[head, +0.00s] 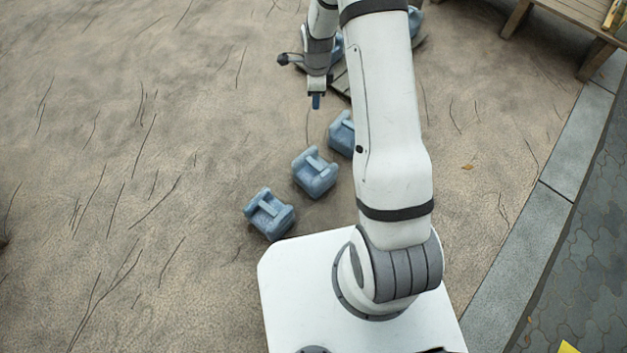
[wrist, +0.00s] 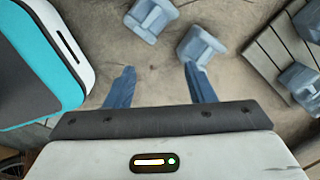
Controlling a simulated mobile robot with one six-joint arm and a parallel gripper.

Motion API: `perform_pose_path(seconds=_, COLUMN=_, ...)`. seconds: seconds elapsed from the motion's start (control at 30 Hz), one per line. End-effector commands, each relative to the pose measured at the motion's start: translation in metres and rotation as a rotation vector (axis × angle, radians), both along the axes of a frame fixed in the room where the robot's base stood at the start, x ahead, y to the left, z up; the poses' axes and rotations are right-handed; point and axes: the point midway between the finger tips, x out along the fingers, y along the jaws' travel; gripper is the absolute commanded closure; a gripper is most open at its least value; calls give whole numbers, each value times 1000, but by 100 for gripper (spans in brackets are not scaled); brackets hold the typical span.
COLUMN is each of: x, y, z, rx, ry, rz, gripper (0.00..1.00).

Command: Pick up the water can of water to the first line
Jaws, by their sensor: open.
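Several blue-grey water cans with top handles are in view. In the head view, one can (head: 269,213), a second can (head: 314,173) and a third can (head: 342,133) stand in a slanting row on the sand; the third is partly hidden by my arm. My gripper (head: 316,101) is above the ground beyond this row. In the wrist view, my gripper (wrist: 158,76) is open, with nothing between its blue fingers. One can (wrist: 201,46) lies just past the right fingertip, and another can (wrist: 152,18) is farther up. I cannot tell whether the fingertip touches the nearer can. No line is visible.
A slatted wooden pallet (wrist: 268,60) lies at the right in the wrist view, with one more can (wrist: 300,80) at its edge. A wooden bench (head: 578,18) stands at the top right of the head view. A stone curb (head: 545,220) runs along the right. The sand at left is clear.

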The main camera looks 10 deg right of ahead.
Motion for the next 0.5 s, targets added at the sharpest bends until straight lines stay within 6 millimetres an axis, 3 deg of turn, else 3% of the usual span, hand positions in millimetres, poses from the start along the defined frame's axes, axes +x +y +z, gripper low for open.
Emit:
perform_pose_path(seconds=0.03, x=4, y=0, z=-55, rx=6, ry=17, rz=-88, gripper=51)
perform_pose_path(seconds=0.2, x=12, y=-1, z=-179, rx=20, ry=43, rz=-400, gripper=51)
perform_pose_path(seconds=0.3, x=11, y=-1, z=-240, rx=24, ry=52, rz=-557, gripper=51)
perform_pose_path(seconds=0.4, x=6, y=-2, z=-286, rx=27, ry=60, rz=-678, gripper=51)
perform_pose_path(seconds=0.5, x=2, y=-2, z=-315, rx=28, ry=65, rz=-760, gripper=51)
